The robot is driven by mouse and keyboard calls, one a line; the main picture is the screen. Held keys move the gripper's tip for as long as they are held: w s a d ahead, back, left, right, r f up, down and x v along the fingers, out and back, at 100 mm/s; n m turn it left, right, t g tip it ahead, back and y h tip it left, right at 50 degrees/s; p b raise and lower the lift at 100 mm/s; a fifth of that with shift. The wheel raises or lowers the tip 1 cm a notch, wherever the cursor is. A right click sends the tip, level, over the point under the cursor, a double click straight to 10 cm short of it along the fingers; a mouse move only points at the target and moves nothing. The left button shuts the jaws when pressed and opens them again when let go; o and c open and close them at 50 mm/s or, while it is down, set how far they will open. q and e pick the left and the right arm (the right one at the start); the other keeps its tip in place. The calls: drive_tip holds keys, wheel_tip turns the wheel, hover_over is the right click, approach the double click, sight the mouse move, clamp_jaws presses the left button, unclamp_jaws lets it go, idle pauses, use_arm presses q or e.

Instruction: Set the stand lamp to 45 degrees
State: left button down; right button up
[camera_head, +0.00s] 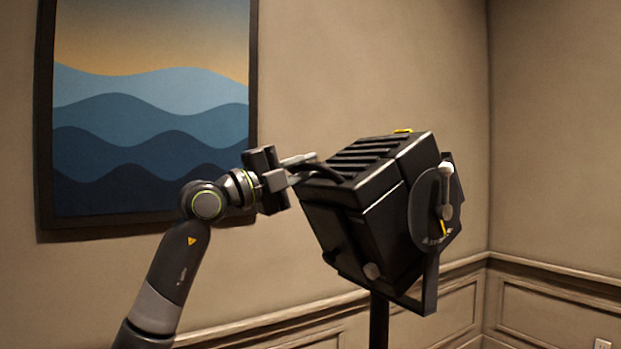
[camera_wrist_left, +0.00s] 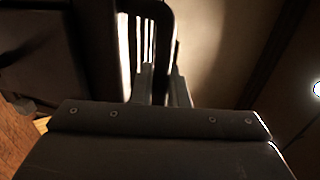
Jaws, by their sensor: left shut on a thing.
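The stand lamp (camera_head: 350,225) is a black box-shaped head with ribs on top, tilted in a yoke (camera_head: 429,285) on a dark pole (camera_head: 379,322). On its right side is a round dial plate (camera_head: 425,205) with a yellow mark and a light-coloured lever (camera_head: 446,185); the scale is too small to read. My left gripper (camera_head: 305,168) comes in from the left and is shut on the black handle (camera_head: 328,172) at the lamp's left end. In the left wrist view, its fingers (camera_wrist_left: 160,85) hold one bar of the handle (camera_wrist_left: 161,40). My right gripper is not in view.
A framed wave picture (camera_head: 150,110) hangs on the beige wall behind my left arm. Wall panelling (camera_head: 540,310) runs along the lower right, with a small socket (camera_head: 602,343). The space to the right of the lamp looks free.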

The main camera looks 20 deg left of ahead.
sight(318, 190)
use_arm(q)
drive_tip(key=shift+s+a+f+b, duration=0.1)
drive_tip(key=shift+f+b, duration=0.4)
drive_tip(key=shift+f, duration=0.35)
drive_tip(key=shift+t+h, duration=0.5)
drive_tip(key=shift+t, duration=0.2)
drive_tip(key=shift+s+a+f+b, duration=0.1)
drive_tip(key=shift+s+f+b, duration=0.05)
drive_tip(key=shift+f+b, duration=0.65)
drive_tip(key=shift+s+a+f+b, duration=0.15)
drive_tip(key=shift+f+b, duration=0.6)
drive_tip(key=shift+b, duration=0.15)
drive_tip(key=shift+s+a+f+b, duration=0.1)
drive_tip(key=shift+s+f+b, duration=0.05)
drive_tip(key=shift+f+b, duration=0.65)
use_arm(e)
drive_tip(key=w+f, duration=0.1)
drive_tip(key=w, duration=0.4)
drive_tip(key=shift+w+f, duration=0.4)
use_arm(q)
drive_tip(key=shift+f, duration=0.15)
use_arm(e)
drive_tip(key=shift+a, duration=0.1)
use_arm(q)
drive_tip(key=c, duration=1.5)
unclamp_jaws()
